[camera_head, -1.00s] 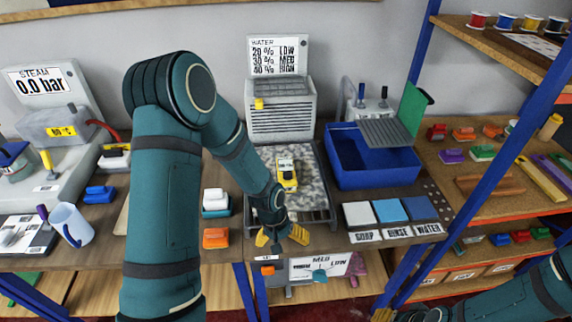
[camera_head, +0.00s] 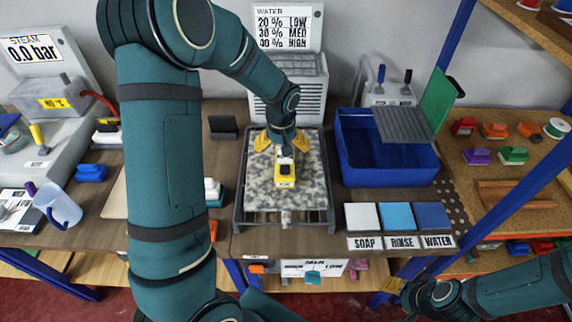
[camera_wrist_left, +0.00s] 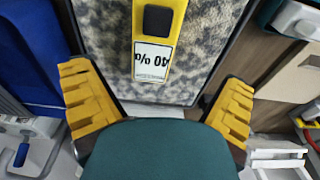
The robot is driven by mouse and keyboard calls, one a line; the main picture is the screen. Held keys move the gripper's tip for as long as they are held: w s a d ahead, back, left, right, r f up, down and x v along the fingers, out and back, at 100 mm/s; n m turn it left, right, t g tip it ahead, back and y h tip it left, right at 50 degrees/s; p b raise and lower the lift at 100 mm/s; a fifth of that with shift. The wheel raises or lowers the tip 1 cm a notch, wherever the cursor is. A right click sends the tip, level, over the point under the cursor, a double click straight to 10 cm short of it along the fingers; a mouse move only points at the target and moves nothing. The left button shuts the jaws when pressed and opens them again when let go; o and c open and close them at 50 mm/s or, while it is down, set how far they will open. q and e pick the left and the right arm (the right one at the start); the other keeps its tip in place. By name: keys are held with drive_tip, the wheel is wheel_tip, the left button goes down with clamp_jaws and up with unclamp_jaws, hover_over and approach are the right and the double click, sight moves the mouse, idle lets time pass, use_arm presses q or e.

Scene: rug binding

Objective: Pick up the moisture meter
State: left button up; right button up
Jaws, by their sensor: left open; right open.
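The moisture meter (camera_head: 286,178), a small yellow device with a black button and a white display, lies on the speckled grey rug (camera_head: 266,197) on a dark rack. In the left wrist view, the meter (camera_wrist_left: 160,38) shows an upside-down "40 %" display. My left gripper (camera_head: 282,142) is open at the meter's far end, its yellow fingers spread to either side. In the left wrist view, the open fingers (camera_wrist_left: 157,85) flank the view with the meter lying ahead between them, not gripped. My right gripper (camera_head: 398,287) is open and empty at the lower right, away from the rug.
A blue tub (camera_head: 388,165) with a grey ribbed board stands right of the rack. Soap, rinse and water pads (camera_head: 397,217) lie in front of it. A white slatted unit (camera_head: 290,88) with a moisture chart stands behind. A blue shelf post (camera_head: 530,180) crosses the right side.

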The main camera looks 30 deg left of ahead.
sight(285, 162)
use_arm(q)
drive_tip(key=f, duration=0.3)
drive_tip(key=shift+w+a+f, duration=0.15)
drive_tip(key=shift+w+f, duration=0.15)
drive_tip(key=shift+f, duration=0.1)
drive_tip(key=shift+w+f, duration=0.15)
drive_tip(key=shift+f, duration=0.75)
drive_tip(key=shift+w+f, duration=0.2)
drive_tip(key=shift+f, duration=0.7)
drive_tip(key=shift+w+f, duration=0.15)
drive_tip(key=shift+f, duration=0.75)
drive_tip(key=c, duration=1.4)
